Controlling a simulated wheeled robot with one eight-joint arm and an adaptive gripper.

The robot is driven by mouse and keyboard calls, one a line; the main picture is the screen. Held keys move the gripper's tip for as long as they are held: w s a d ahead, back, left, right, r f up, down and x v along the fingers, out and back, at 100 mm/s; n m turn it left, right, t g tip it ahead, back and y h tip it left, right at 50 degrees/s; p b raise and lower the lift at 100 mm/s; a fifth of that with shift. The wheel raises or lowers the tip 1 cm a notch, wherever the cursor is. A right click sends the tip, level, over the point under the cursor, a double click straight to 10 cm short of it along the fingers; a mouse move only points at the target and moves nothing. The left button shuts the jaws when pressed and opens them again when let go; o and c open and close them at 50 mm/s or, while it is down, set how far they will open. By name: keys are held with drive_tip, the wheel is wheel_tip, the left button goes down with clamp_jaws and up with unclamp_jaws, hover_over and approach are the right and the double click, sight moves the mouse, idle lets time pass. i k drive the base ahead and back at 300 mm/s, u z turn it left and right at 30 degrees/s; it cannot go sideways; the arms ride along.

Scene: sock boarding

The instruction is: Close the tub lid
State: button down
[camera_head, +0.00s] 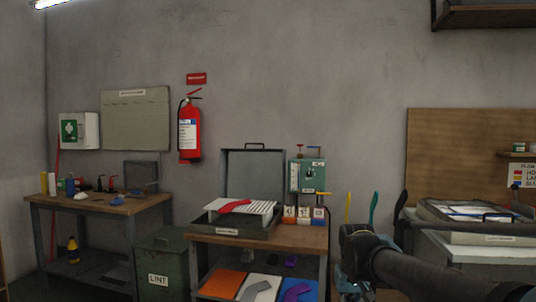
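A dark grey tub (228,232) with a small label on its front sits on the middle workbench. Its lid (253,172) stands upright and open at the tub's back, with a handle on its top edge. A white ribbed board (262,207) with a red sock-like piece (234,206) on it lies tilted over the tub's opening. My arm reaches in from the lower right. My gripper (352,280) is at the arm's end, right of the bench and apart from the tub and lid. Its fingers are dark and unclear, so I cannot tell whether they are open.
A green box (307,175) stands right of the lid, above several small labelled boxes (303,214). Coloured boards (221,283) lie on the lower shelf. A green LINT bin (160,262) stands left of the bench. An open-topped case (480,213) sits at right.

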sight(223, 166)
drive_tip(key=u, duration=0.45)
drive_tip(key=k, duration=1.05)
drive_tip(key=u, duration=0.65)
drive_tip(key=i, duration=1.65)
drive_tip(key=z, duration=1.15)
drive_tip(key=i, duration=0.5)
drive_tip(key=z, duration=0.2)
